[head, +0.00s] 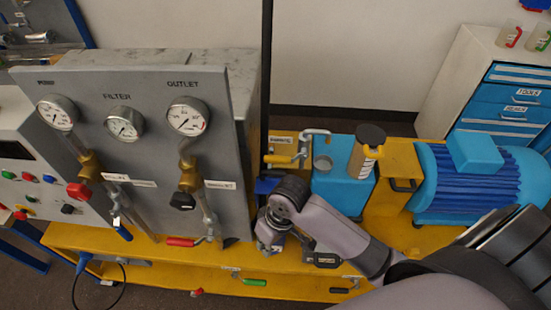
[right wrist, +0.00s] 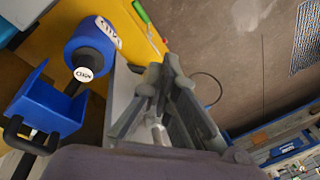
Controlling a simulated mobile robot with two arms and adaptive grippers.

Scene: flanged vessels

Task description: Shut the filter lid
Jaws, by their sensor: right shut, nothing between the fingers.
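I cannot single out the filter lid with certainty. In the right wrist view a blue round body (right wrist: 85,45) with a black, labelled end stands at the upper left. Beside it is a blue bracket-like part (right wrist: 42,108) with a black handle (right wrist: 28,140). In the head view a bit of blue (head: 267,185) shows just behind my right wrist, which hides most of that spot. My right gripper (head: 268,242) is over the yellow bench's front part; its fingers (right wrist: 163,85) are shut and empty, to the right of the blue parts and apart from them. My left gripper is not in view.
A grey gauge panel (head: 150,95) with hoses and valve handles stands at the left. Small green (head: 254,282) and red handles line the front edge.

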